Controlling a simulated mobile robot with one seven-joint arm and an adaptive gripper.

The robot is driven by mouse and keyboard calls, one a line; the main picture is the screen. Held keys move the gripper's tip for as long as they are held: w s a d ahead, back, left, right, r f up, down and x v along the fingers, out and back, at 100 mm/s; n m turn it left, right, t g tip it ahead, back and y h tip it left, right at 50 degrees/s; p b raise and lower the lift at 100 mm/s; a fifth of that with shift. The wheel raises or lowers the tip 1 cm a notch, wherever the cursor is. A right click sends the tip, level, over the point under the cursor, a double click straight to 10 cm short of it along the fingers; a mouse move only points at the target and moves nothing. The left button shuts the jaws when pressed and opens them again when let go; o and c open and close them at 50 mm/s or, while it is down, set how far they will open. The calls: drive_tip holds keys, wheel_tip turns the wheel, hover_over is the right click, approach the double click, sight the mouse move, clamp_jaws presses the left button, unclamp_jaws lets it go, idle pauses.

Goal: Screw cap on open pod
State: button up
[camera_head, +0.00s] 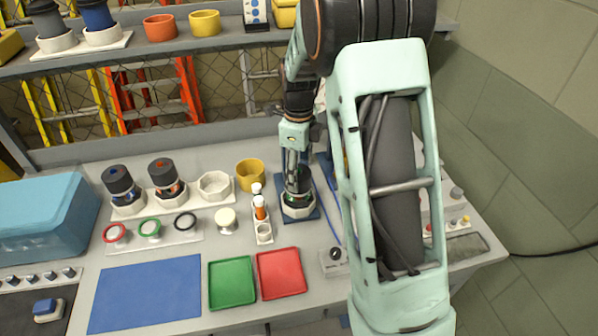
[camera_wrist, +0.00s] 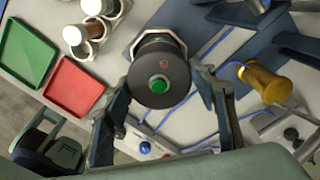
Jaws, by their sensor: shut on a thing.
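My gripper (camera_head: 297,172) points down at the pod station right of the table's middle. It is shut on a dark round cap (camera_wrist: 157,80), which has a green centre and a small red mark in the wrist view. The fingers lie on either side of the cap. The pod (camera_wrist: 160,40) is below the cap, mostly hidden by it, with a pale rim showing. The pod sits in a white holder (camera_head: 300,210) on a dark blue plate. Whether the cap's thread is engaged cannot be told.
Two dark-capped pods (camera_head: 121,186) (camera_head: 166,178) stand left, beside an empty white holder (camera_head: 214,186). A yellow cup (camera_head: 250,174) and a bottle rack (camera_head: 264,232) stand close left of my gripper. Green (camera_head: 231,282) and red (camera_head: 281,273) trays lie in front. A shelf (camera_head: 150,55) runs behind.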

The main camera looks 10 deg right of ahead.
drive_tip(key=o, duration=1.2)
drive_tip(key=shift+w, duration=0.1)
drive_tip(key=shift+c, duration=0.2)
drive_tip(key=shift+r, duration=0.15)
